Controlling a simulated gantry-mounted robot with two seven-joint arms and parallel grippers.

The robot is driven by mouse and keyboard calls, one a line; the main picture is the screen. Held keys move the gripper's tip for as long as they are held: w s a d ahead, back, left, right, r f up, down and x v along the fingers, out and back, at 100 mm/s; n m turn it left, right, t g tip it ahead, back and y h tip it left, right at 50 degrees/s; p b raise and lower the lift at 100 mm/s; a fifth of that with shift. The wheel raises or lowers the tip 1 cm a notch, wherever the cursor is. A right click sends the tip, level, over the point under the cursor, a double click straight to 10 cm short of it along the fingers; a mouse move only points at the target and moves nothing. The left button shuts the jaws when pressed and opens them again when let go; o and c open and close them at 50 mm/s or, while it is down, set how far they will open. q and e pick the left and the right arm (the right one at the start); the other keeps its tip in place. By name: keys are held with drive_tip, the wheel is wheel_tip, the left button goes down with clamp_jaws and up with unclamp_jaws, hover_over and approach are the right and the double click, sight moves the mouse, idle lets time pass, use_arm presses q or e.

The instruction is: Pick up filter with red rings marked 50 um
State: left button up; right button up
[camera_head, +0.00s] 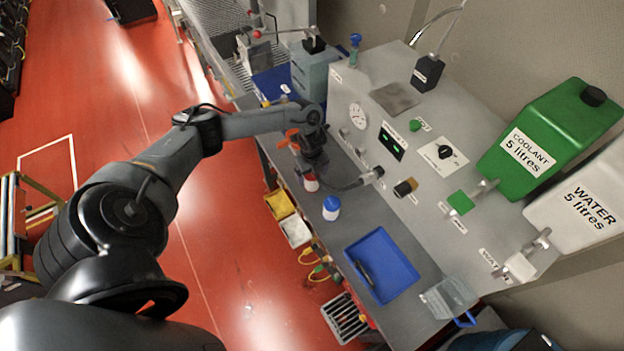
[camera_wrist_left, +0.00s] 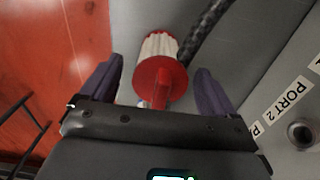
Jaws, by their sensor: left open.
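The filter with red rings (camera_head: 311,184) stands on the grey bench just below my left gripper (camera_head: 312,165) in the head view, partly hidden by it. In the left wrist view, the filter (camera_wrist_left: 158,44) has a white pleated body and a red end facing the camera. My left gripper (camera_wrist_left: 159,75) is open there, with one dark finger on each side of the filter and gaps visible between. No 50 um marking can be read. My right gripper is not in view.
A white filter with a blue top (camera_head: 331,208) stands close by on the bench. A blue tray (camera_head: 393,283) with a dark tool lies nearer the front. The control panel (camera_head: 441,177) rises to the right. A dark hose (camera_wrist_left: 205,28) runs beside the red filter.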

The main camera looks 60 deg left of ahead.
use_arm(q)
drive_tip(key=shift+c, duration=0.4)
drive_tip(key=c, duration=1.4)
drive_tip(key=shift+r, duration=0.1)
